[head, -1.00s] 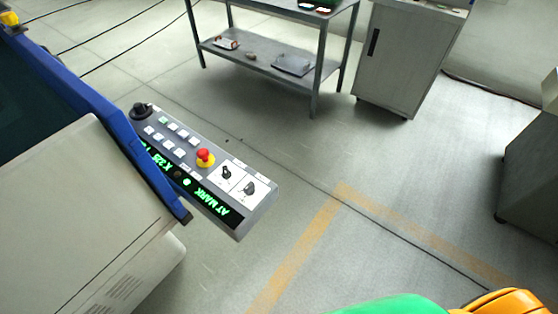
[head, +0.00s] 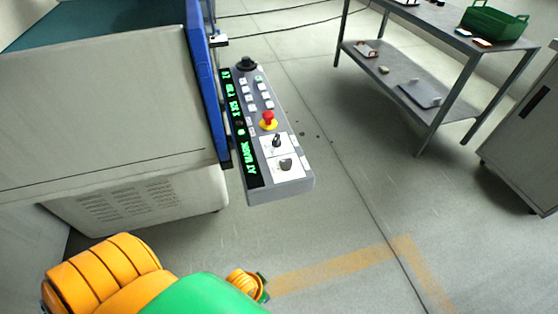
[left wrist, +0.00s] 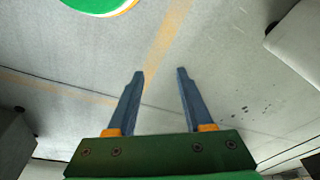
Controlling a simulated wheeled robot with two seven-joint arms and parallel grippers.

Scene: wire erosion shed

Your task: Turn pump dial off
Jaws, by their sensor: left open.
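The control panel (head: 300,187) juts out from the machine near the middle of the head view. Two dark rotary dials sit on white plates at its near end: an upper dial (head: 277,141) and a lower dial (head: 286,165). Their labels are too small to read, so I cannot tell which is the pump dial. My left gripper (left wrist: 160,72) is open and empty in the left wrist view, with bare floor between and beyond its fingers. In the head view its arm is at the bottom left, below and apart from the panel; its fingers are not clear there. My right gripper is not in view.
A red emergency button (head: 268,116), several white keys and a black knob (head: 246,64) share the panel. A blue machine edge (head: 203,90) borders it on the left. A metal table (head: 455,50) with a green crate (head: 494,22) stands at the back right.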

